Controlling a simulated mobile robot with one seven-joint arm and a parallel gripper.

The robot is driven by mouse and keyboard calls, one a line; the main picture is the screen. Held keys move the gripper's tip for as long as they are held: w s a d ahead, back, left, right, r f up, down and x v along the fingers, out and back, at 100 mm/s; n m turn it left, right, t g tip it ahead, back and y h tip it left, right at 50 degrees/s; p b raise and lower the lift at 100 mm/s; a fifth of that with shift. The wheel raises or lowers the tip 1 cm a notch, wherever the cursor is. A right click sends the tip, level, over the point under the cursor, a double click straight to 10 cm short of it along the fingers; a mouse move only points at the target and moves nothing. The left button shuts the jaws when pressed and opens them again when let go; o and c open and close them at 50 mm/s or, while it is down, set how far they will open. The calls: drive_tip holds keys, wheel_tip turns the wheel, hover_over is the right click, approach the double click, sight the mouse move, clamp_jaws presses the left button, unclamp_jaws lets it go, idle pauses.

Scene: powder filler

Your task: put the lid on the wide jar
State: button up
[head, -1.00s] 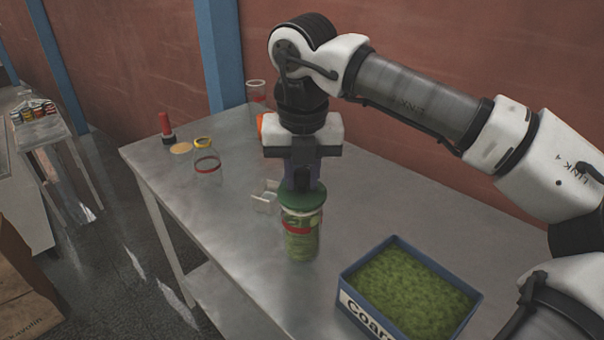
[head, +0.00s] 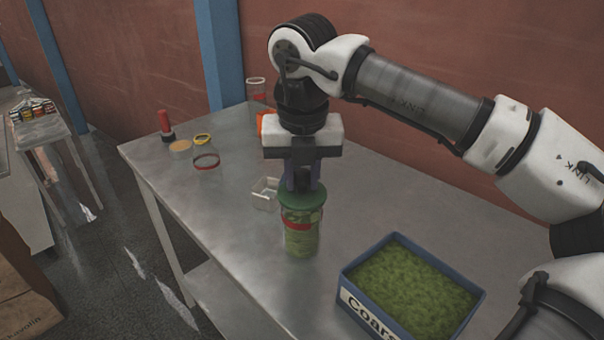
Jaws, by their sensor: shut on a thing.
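The wide jar (head: 299,240) stands upright on the metal table, filled with green contents and marked by a red band. A dark green lid (head: 301,196) sits at the jar's mouth, level as far as I can see. My gripper (head: 302,184) points straight down above the jar and is shut on the lid from above. The lid and fingers hide the jar's rim, so I cannot tell whether the lid is fully seated.
A blue box of green material (head: 363,319) stands right of the jar. A small clear tray (head: 265,193) lies behind it. A yellow-rimmed empty jar (head: 205,160), a red-topped item (head: 165,125) and another clear jar (head: 256,90) stand farther back. The table's left front is clear.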

drive_tip(key=o, duration=1)
drive_tip(key=shift+o, duration=0.2)
drive_tip(key=shift+r, duration=0.1)
